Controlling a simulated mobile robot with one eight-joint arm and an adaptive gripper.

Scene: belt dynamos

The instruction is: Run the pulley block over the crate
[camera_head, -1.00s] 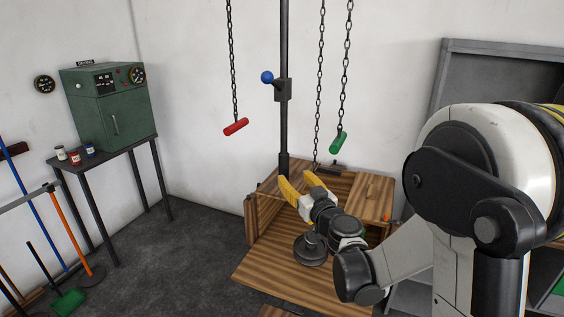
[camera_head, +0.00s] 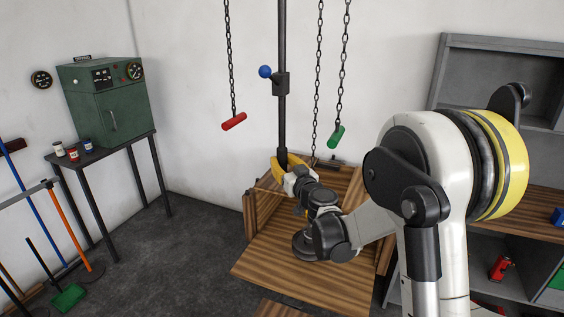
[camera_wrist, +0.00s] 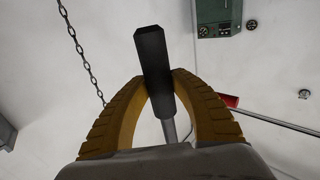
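A dark vertical pole (camera_head: 282,110) comes down from above, with a sleeve and blue knob (camera_head: 265,72) on its upper part. My gripper (camera_head: 286,162) is at the pole's lower end. In the wrist view my two yellow fingers (camera_wrist: 161,76) curve in on both sides of its thick black end piece (camera_wrist: 150,45) and appear to touch it. A red handle (camera_head: 234,121) and a green handle (camera_head: 336,136) hang on chains to either side. A wooden crate-like box (camera_head: 262,215) stands below, partly hidden by my arm. No pulley block can be made out clearly.
A green cabinet (camera_head: 112,112) stands on a dark table at the left, with small jars (camera_head: 73,154) beside it. Grey shelving (camera_head: 437,75) stands at the right. Brooms lean at the far left. The dark floor between is clear.

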